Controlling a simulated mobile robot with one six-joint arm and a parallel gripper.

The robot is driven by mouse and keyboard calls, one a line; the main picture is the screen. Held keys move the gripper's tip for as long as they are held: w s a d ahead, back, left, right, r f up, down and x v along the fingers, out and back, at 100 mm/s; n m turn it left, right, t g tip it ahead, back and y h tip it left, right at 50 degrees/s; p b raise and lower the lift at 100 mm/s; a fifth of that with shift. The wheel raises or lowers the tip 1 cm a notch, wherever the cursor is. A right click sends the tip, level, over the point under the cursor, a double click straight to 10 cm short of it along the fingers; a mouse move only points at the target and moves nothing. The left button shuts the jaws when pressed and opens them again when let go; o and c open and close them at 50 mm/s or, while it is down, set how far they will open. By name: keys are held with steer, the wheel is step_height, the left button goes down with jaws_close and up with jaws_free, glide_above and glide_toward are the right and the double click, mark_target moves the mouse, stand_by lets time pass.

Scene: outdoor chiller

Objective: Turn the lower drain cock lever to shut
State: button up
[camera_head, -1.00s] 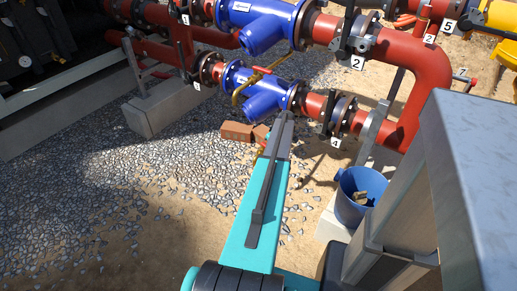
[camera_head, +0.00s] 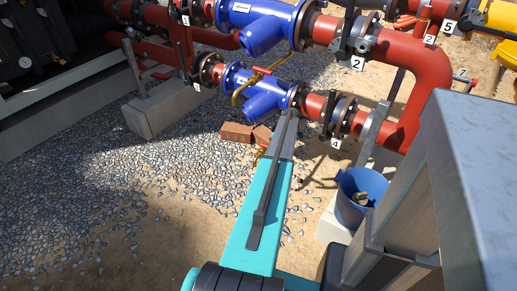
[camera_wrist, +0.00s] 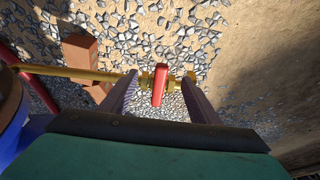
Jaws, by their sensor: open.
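In the wrist view, the red drain cock lever (camera_wrist: 159,84) stands across a horizontal brass pipe (camera_wrist: 80,73). My gripper (camera_wrist: 160,88) is open, with one dark finger on each side of the lever and visible gaps to both. I cannot tell the fingers' exact height relative to the lever. In the head view, the lower brass cock (camera_head: 258,156) shows only partly beside my arm, below the lower blue strainer (camera_head: 264,103). My fingertips are hidden there. Another red lever (camera_head: 262,70) sits on the brass line above the lower strainer.
Red bricks (camera_head: 237,132) lie on the gravel by the cock and also show in the wrist view (camera_wrist: 80,52). A blue bucket (camera_head: 352,206) stands to the right of my arm. Red flanged pipes (camera_head: 430,75) surround the strainers. Open gravel lies to the left.

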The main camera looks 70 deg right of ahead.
steer(key=p+v, duration=0.2)
steer(key=v, duration=0.5)
stand_by(0.6)
steer(key=shift+r, duration=0.15)
steer(key=v, duration=1.3)
steer(key=shift+s+r, duration=0.2)
steer(key=shift+r, duration=0.05)
